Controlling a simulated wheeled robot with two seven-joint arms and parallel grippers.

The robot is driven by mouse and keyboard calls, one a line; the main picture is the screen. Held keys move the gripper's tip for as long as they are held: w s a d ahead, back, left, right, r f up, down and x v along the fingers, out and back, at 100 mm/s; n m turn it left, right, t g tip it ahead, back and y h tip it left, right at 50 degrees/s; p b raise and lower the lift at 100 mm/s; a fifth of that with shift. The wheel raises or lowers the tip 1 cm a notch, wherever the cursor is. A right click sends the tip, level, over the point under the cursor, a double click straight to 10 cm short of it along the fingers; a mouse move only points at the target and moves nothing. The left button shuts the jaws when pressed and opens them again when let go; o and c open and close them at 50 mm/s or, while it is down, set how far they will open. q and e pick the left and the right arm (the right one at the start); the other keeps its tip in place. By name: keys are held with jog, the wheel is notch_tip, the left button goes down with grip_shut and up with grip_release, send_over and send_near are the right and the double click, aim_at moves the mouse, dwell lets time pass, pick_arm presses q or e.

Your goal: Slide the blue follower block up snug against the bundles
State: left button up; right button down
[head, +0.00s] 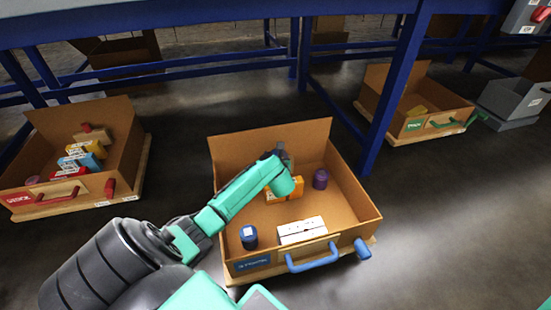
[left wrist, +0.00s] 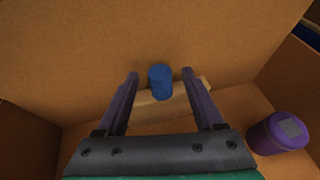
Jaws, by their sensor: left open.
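The blue follower block shows in the left wrist view as a pale wooden bar with an upright blue round knob (left wrist: 160,82), close to a cardboard wall. In the head view it is hidden behind my left gripper (head: 279,153). My left gripper is open, and in the left wrist view its two purple fingers (left wrist: 160,74) stand either side of the knob, with gaps visible. In the head view an orange bundle (head: 284,191) lies in the box (head: 350,193) just below my gripper. A white bundle (head: 302,230) lies nearer the box front. My right gripper is not in view.
A purple can (head: 320,179) stands right of the orange bundle; the left wrist view shows it too (left wrist: 279,132). A dark blue can (head: 249,237) stands at the box's front left. Similar boxes stand at left (head: 128,158) and far right (head: 372,108). A blue rack leg (head: 392,95) rises behind.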

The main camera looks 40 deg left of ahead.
pick_arm(q)
grip_shut()
dwell(1.4)
